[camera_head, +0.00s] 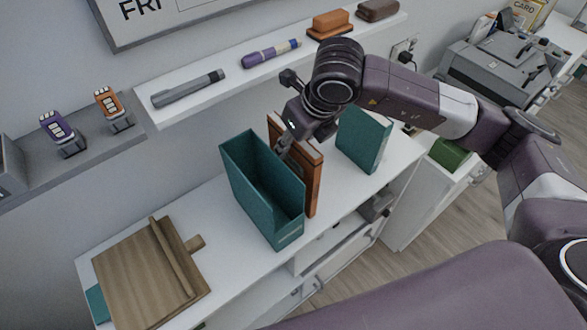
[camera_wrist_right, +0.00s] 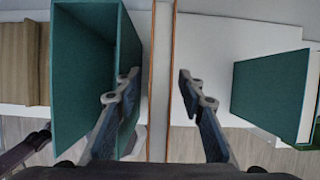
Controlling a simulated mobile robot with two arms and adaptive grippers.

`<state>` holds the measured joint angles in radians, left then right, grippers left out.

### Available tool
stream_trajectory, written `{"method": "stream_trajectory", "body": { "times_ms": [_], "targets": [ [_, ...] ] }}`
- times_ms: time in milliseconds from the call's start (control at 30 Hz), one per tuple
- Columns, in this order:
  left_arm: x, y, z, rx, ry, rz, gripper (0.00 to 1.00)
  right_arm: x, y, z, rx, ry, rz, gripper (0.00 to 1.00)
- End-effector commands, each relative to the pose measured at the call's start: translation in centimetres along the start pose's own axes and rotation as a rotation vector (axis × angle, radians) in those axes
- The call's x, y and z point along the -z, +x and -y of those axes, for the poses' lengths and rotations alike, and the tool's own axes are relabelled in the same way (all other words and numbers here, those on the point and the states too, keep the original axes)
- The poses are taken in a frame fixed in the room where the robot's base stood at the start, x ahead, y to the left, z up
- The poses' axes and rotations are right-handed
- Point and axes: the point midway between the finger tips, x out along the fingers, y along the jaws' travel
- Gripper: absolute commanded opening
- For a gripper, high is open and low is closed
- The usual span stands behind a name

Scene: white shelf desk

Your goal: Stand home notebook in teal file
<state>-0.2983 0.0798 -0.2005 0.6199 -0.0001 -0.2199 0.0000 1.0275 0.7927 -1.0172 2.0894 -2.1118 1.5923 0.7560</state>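The brown-orange notebook (camera_head: 314,185) stands upright on the white desk, just right of the teal file (camera_head: 262,203). The teal file is upright, with its open top facing up and looking empty. My right gripper (camera_head: 283,155) is over the notebook's upper part. In the right wrist view, its open fingers (camera_wrist_right: 157,92) straddle the notebook (camera_wrist_right: 160,125), with small gaps on both sides; the left finger is in front of the file's side. My left gripper is outside the head view; a dark purple part at the wrist view's lower left (camera_wrist_right: 35,145) may be it.
A teal book (camera_head: 363,140) stands right of the notebook. A wooden stand (camera_head: 150,280) is at the desk's left. A wall shelf (camera_head: 200,97) above holds a grey marker, a purple marker and erasers. Bare desk (camera_head: 225,245) lies between stand and file.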

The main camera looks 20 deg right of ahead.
Motion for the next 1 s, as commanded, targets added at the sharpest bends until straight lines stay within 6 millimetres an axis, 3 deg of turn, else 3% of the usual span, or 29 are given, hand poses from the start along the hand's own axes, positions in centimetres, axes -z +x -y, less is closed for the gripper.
{"method": "stream_trajectory", "body": {
  "times_ms": [600,933,1000],
  "targets": [
    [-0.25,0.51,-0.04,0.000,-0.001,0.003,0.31,0.08,0.17,-0.01,0.000,0.000,0.000,0.36],
    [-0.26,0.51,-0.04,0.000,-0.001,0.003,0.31,0.09,0.19,-0.01,0.000,0.000,0.000,0.00],
    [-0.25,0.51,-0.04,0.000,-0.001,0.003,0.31,0.09,0.19,-0.01,0.000,0.000,0.000,0.00]
  ]
}}
